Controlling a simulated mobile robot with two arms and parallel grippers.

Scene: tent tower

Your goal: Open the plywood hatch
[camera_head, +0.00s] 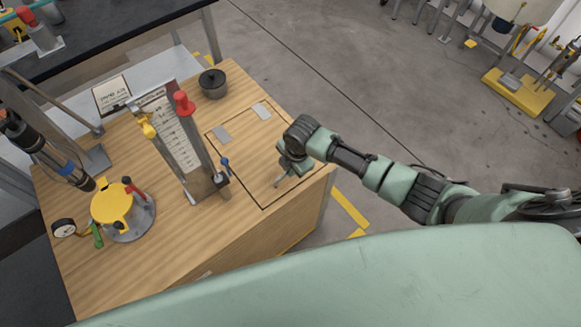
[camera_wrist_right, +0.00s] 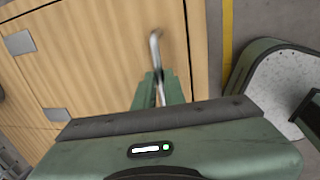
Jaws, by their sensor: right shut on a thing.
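The plywood hatch (camera_head: 246,148) is a light wood panel set in the wooden bench top, marked by a dark seam. It appears to lie flat and closed. Two grey hinge plates (camera_head: 222,134) sit along its far edge; they also show in the right wrist view (camera_wrist_right: 20,42). My right gripper (camera_head: 288,168) is over the hatch's near right part, shut on a metal handle (camera_wrist_right: 155,45). The handle's lower end shows under the gripper; the rest is hidden by the fingers. In the right wrist view the hatch panel (camera_wrist_right: 95,60) fills the left. My left gripper is not in view.
A tall scale board (camera_head: 178,140) with a red knob stands just left of the hatch, a blue-knobbed lever (camera_head: 226,167) beside it. A black pot (camera_head: 213,83) is behind. A yellow-topped fixture (camera_head: 111,204) and a gauge (camera_head: 63,228) are at left.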

